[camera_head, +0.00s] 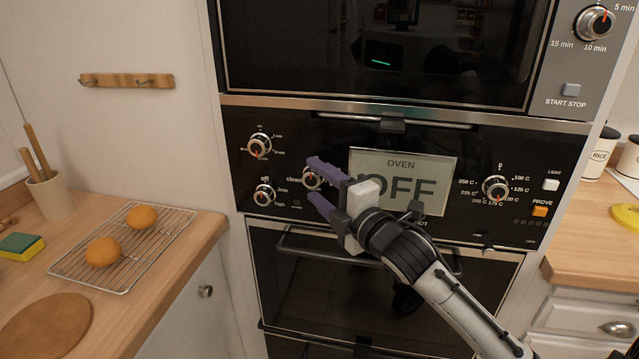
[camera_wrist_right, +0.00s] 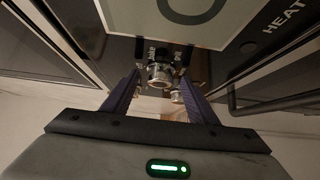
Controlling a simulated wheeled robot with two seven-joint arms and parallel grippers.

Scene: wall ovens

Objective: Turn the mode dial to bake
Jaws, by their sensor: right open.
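The oven's control panel carries several silver dials. The dial by the "clean" label (camera_head: 311,177), left of the display, looks like the mode dial; its other labels are hidden by my fingers. My right gripper (camera_head: 315,181) is open, one purple finger above this dial and one below it. In the right wrist view the dial (camera_wrist_right: 160,75) shows between and beyond the two open fingers (camera_wrist_right: 156,98). I cannot tell whether either finger touches it. The display (camera_head: 404,180) reads OFF, partly covered by my gripper. My left gripper is not in view.
Two small dials (camera_head: 259,145) (camera_head: 264,195) sit left on the panel, and a temperature dial (camera_head: 496,188) sits right. An oven door handle (camera_head: 300,247) runs below. Counters flank the oven; a cooling rack (camera_head: 75,275) holds two round orange-brown items.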

